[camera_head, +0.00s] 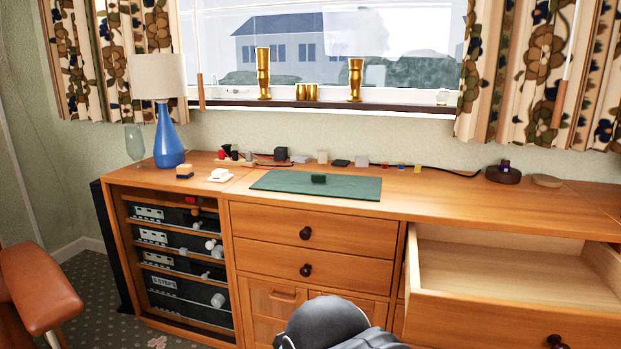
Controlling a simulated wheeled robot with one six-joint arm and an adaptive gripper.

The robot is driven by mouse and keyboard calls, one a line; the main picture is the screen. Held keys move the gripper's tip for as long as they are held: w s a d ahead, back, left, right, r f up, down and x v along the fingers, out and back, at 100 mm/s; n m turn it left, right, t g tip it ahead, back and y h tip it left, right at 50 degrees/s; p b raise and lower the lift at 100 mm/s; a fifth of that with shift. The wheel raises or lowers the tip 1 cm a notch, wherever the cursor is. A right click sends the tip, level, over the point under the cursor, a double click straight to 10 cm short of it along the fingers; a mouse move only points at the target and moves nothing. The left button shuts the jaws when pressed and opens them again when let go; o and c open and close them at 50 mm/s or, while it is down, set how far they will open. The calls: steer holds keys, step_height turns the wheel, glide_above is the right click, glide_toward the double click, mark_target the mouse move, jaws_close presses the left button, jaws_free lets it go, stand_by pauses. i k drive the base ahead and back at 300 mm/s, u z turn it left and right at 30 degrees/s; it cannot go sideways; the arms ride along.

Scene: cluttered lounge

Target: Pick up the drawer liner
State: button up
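A flat dark green mat (345,188), which looks like the drawer liner, lies on top of the wooden sideboard. A small dark block (318,179) rests on it near its middle. An open drawer (490,275) sticks out at the right, below the mat's level; its pale wooden floor looks bare. Part of my grey and black arm shows at the bottom middle, in front of the sideboard and below the mat. My gripper's fingers are not visible.
A blue lamp (169,137), a small white object (220,175) and a small wooden block (184,171) stand left of the mat. Several small blocks and a black cable (440,172) lie behind it. A dark round object (503,174) sits at the right. An orange chair (40,290) is at lower left.

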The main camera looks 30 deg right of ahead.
mark_target(367, 188)
steer(key=z, duration=0.6)
steer(key=i, duration=1)
steer(key=z, duration=0.8)
